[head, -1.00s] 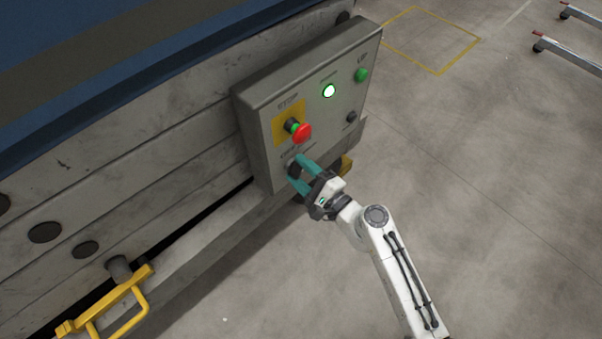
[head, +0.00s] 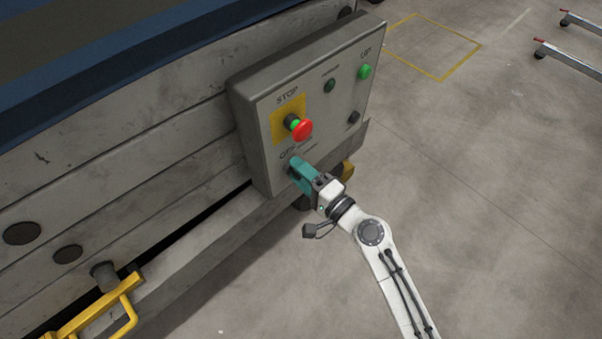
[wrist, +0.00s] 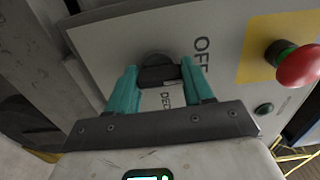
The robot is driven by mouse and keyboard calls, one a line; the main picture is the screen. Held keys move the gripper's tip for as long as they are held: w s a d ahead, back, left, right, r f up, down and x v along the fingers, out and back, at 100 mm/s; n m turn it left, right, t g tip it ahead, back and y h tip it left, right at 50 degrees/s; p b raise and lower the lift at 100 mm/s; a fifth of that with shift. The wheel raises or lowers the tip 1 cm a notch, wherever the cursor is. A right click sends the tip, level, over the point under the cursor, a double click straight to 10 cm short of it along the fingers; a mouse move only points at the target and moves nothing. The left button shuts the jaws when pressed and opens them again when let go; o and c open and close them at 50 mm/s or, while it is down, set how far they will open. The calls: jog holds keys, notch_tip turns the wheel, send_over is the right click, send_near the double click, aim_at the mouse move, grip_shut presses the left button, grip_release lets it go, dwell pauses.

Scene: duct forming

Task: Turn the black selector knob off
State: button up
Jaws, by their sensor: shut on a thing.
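The black selector knob (wrist: 158,74) sits on the grey control panel (head: 268,166) beside the lettering "OFF". In the wrist view it lies between the two teal fingers of my gripper (wrist: 160,80), which is shut on it. In the head view my gripper (head: 297,170) is at the panel's lower left corner, and its fingers hide the knob. The gripper looks rolled, with its fingers nearly one behind the other. The round lamp (head: 330,86) at the top middle of the panel is dark.
A red STOP button (head: 302,131) on a yellow plate stands out just above my gripper. A green UP button (head: 365,71) and a small black button (head: 353,118) are at the right. A yellow handle (head: 118,300) is at lower left.

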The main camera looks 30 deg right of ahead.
jog(key=shift+f, duration=0.1)
jog(key=o, duration=1)
jog(key=shift+o, duration=0.2)
jog(key=b+v, duration=0.1)
jog(key=v, duration=0.9)
jog(key=shift+s+b, duration=0.35)
jog(key=shift+s, duration=0.05)
